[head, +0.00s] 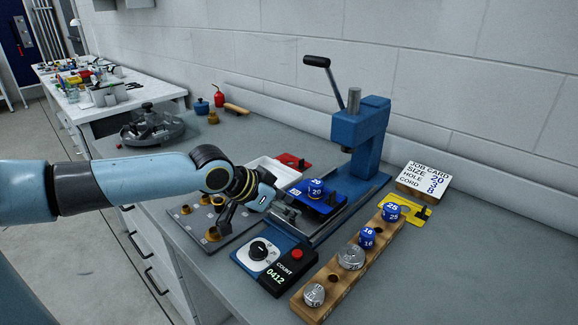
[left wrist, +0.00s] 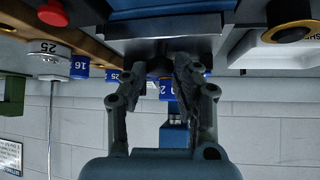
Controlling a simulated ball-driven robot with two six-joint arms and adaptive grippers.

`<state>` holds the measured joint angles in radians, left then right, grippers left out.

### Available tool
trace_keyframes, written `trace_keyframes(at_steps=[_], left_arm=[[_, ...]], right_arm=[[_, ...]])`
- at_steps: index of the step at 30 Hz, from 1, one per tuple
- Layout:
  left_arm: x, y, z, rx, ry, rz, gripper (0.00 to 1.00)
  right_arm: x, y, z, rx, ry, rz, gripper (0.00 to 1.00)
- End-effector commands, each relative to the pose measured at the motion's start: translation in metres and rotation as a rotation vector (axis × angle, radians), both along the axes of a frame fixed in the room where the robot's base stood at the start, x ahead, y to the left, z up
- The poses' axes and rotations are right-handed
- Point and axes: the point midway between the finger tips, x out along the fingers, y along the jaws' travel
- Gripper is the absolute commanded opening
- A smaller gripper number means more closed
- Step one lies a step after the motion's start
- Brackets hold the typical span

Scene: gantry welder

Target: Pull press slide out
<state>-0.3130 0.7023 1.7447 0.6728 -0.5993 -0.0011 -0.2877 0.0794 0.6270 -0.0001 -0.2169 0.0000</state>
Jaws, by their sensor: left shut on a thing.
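The blue arbor press (head: 368,138) stands on the bench with its lever raised. Its slide (head: 330,207) carries a blue plate with a blue die marked 20 (head: 316,188). The slide is in front of the press column, on rails in the blue base. My left gripper (head: 268,202) is at the slide's front end. In the left wrist view, which looks upside down, the fingers (left wrist: 163,68) are closed around a small dark knob below the metal front of the slide (left wrist: 165,28). The fingers partly hide the knob. My right gripper is not in view.
A counter box (head: 285,272) with a dial and red button sits in front of the press. A wooden die rack (head: 337,283) is at the right, a job card (head: 424,177) behind it. A white tray (head: 270,170) and a grey plate with brass rings (head: 190,228) are left.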

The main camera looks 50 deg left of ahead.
Motion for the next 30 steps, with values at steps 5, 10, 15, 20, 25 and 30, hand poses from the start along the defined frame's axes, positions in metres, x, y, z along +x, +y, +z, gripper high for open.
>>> trace_keyframes(at_steps=[5, 10, 15, 20, 25, 30], left_arm=[[-0.003, 0.000, -0.002, -0.003, 0.008, 0.001, 0.47], [-0.002, 0.000, -0.002, -0.001, 0.006, 0.001, 0.51], [-0.003, 0.000, 0.000, 0.000, 0.006, 0.001, 0.51], [-0.017, 0.003, 0.013, 0.005, 0.006, -0.004, 0.51], [-0.038, 0.004, 0.032, 0.005, 0.010, -0.006, 0.51], [-0.049, 0.008, 0.044, 0.008, 0.008, 0.000, 0.51]], right_arm=[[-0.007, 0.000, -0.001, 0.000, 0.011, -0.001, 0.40], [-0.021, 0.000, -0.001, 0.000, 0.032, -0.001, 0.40], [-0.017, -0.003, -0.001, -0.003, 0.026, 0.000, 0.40], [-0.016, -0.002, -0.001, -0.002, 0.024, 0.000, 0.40], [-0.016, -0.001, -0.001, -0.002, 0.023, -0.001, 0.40], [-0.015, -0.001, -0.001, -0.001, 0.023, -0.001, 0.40]])
